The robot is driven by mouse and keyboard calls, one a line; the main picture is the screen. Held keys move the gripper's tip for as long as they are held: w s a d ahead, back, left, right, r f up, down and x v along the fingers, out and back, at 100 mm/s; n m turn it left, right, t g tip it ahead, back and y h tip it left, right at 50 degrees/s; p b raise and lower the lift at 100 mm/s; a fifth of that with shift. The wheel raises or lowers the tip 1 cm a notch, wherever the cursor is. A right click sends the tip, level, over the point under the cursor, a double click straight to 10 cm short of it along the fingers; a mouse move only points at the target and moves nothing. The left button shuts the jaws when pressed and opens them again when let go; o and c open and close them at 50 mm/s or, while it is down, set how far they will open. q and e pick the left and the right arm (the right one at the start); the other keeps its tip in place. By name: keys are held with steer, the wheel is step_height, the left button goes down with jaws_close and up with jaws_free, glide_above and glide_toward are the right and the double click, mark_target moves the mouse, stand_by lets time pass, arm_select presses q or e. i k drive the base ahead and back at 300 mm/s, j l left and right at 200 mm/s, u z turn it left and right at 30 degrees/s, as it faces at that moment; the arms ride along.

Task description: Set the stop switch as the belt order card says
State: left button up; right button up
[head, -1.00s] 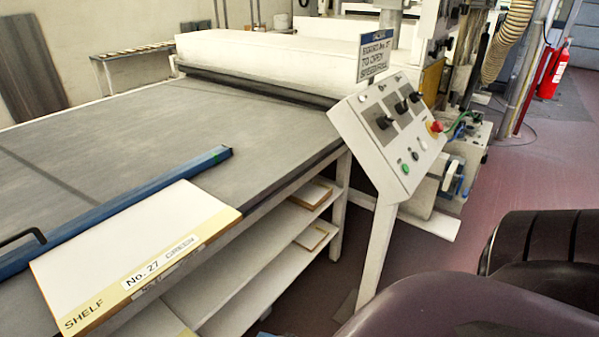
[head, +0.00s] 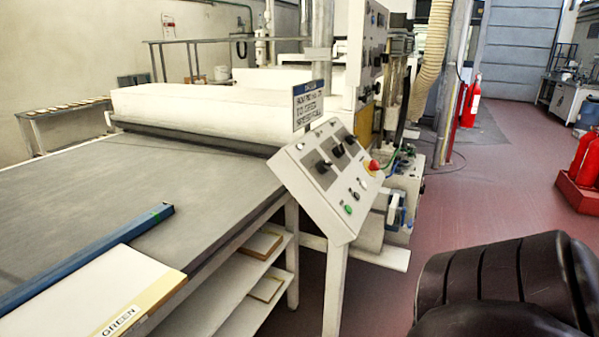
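A slanted control panel (head: 322,205) stands on a pale post at the belt's right side. It carries black rotary switches, one of them here (head: 322,166), a red stop button (head: 374,166) on a yellow base, and a green button (head: 348,210). Which switch is the stop switch, and its setting, I cannot tell. A sign card (head: 308,104) with a blue top stands behind the panel; its text is too small to read. My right arm shows dark at the lower right, but its fingertips are not visible. My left gripper is out of view.
The grey belt table (head: 110,185) runs into a white tunnel cover (head: 200,112). A blue bar (head: 85,258) and a shelf board marked GREEN (head: 90,290) lie at the front left. Shelves below hold boards. Red extinguishers (head: 583,170) stand at right. The red floor between is clear.

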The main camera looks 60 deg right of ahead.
mark_target(351, 140)
steer(key=z, duration=2.15)
